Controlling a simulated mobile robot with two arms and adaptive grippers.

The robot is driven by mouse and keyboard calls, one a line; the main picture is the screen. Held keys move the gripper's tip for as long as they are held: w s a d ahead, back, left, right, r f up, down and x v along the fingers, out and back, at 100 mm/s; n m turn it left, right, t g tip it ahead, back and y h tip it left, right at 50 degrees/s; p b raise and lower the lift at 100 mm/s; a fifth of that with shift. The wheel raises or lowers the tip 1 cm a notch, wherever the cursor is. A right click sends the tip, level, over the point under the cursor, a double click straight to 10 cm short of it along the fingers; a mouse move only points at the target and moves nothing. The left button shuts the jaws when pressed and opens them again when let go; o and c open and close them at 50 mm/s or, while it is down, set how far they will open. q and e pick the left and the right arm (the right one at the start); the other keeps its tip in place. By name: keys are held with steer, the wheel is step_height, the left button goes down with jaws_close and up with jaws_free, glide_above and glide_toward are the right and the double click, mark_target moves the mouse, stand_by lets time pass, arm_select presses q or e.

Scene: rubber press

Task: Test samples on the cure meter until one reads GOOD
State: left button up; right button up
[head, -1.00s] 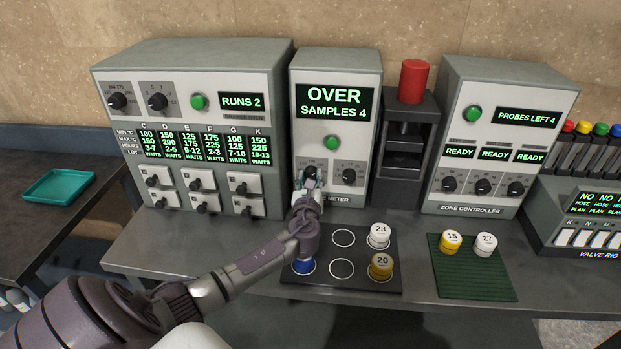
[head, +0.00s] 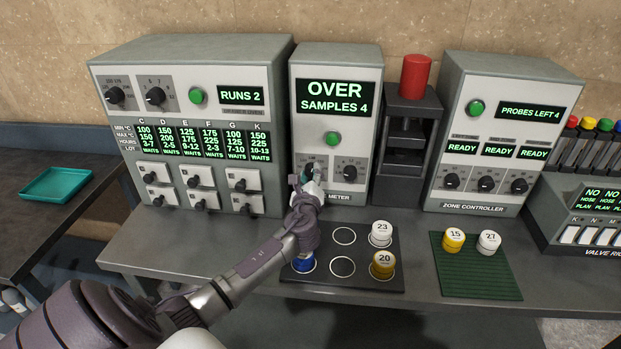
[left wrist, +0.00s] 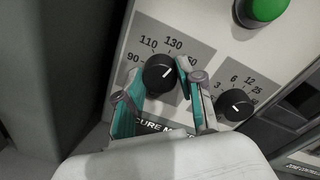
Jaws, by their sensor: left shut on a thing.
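The cure meter (head: 335,110) stands in the middle of the bench; its display (head: 335,96) reads OVER, SAMPLES 4. It has a green button (head: 332,139), a left knob and a right knob (head: 349,172). My left gripper (head: 310,178) is at the left knob. On the black mat (head: 343,284) sit sample 23 (head: 381,234), sample 20 (head: 382,265) and a blue sample (head: 304,262), partly hidden by my arm.
Samples 15 (head: 453,239) and 27 (head: 488,242) sit on a green mat (head: 470,284). A press with a red cylinder (head: 415,77) stands right of the meter, then the zone controller (head: 494,140). A box showing RUNS 2 (head: 200,60) stands left. An empty teal tray (head: 57,185) is far left.

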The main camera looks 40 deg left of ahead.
arm_select(q)
steer(key=shift+n+b, duration=0.4)
steer(key=shift+n, duration=1.2)
steer(key=o, duration=1.1)
steer(key=shift+o, duration=0.2)
steer(key=v, duration=1.2)
steer(key=shift+r, duration=0.15)
